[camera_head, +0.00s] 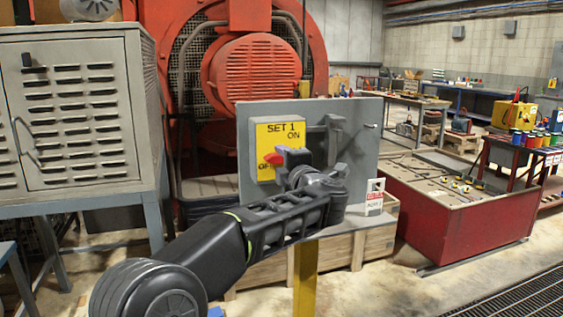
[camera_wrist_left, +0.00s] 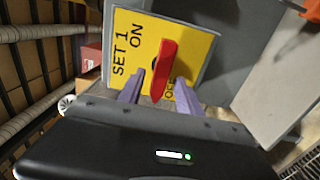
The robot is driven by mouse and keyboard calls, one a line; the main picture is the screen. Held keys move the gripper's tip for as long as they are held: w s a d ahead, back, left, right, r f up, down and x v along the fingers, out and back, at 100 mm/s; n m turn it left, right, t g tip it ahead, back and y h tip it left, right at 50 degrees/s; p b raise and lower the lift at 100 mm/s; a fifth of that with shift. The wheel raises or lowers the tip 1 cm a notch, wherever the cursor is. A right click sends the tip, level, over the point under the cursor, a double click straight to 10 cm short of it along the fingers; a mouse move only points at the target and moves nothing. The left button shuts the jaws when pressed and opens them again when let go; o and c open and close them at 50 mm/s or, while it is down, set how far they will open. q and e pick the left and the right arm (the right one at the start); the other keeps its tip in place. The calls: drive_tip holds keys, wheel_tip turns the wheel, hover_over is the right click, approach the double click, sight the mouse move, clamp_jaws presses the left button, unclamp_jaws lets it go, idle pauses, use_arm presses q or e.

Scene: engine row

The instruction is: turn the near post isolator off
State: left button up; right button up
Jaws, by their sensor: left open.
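The near post isolator is a yellow plate (camera_head: 288,134) on a grey panel, lettered SET 1, ON and OFF. Its red handle (camera_head: 273,159) lies roughly sideways across the plate and is partly hidden by my left gripper (camera_head: 285,158). In the left wrist view the yellow plate (camera_wrist_left: 203,42) and the red handle (camera_wrist_left: 166,62) show close up. The two fingers of my left gripper (camera_wrist_left: 160,80) are open, one on each side of the handle's near end. Gaps show beside the handle; contact cannot be told. My right gripper is not in view.
The grey panel (camera_head: 362,120) stands on a yellow post (camera_head: 305,280), with a red-and-white tag (camera_head: 374,197) at its lower right. A louvred grey cabinet (camera_head: 75,110) is at left, a red machine (camera_head: 253,75) behind, a red bin (camera_head: 450,225) at right.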

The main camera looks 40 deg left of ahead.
use_arm(q)
drive_tip(key=v, duration=0.7)
drive_tip(key=shift+b, duration=0.3)
